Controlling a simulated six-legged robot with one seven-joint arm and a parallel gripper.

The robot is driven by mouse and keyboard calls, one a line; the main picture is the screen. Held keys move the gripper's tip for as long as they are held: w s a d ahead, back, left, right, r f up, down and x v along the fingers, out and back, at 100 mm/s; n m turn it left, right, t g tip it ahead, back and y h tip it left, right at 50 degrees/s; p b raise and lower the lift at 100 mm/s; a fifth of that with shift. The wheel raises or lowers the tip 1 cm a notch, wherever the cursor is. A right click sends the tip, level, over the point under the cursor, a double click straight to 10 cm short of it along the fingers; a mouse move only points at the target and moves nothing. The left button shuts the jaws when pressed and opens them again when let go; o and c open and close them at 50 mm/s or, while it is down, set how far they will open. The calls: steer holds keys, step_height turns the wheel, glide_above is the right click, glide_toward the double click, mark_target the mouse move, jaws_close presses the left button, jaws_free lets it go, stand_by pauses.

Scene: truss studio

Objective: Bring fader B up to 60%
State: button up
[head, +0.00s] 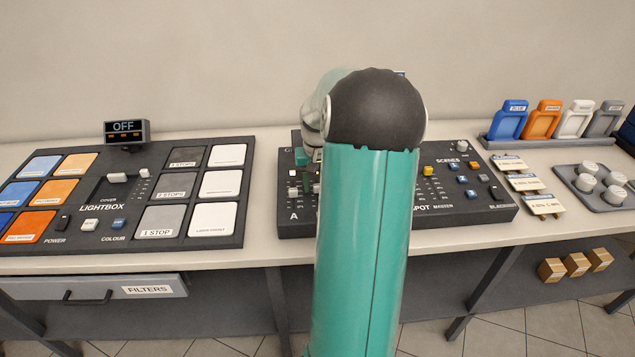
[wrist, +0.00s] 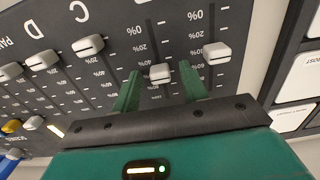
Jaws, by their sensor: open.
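The fader panel (head: 466,207) stands on the bench in the head view, its middle hidden behind my arm. In the wrist view the panel shows upside down, with C and D letters readable. The white cap of fader B (wrist: 160,74) sits in the second slot from the right, beyond its 20% mark; the exact reading is unclear. My gripper (wrist: 160,69) is open, with one green finger on each side of this cap. I cannot tell whether the fingers touch it. In the head view my gripper is mostly hidden by my arm.
Fader A's cap (wrist: 216,53) is close beside my right-hand finger; fader C's cap (wrist: 88,45) is left of the other. A lightbox panel (head: 252,150) lies to the left, under a display reading OFF (head: 124,127). Small labelled cards (head: 526,182) lie right of the panel.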

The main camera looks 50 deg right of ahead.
steer(key=shift+c, duration=0.4)
jaws_close()
steer(key=shift+w+d, duration=0.3)
steer(key=shift+w, duration=0.05)
steer(key=shift+o, duration=0.4)
jaws_free()
steer(key=shift+r, duration=0.15)
step_height(320, 180, up, 14)
steer(key=shift+f, duration=0.2)
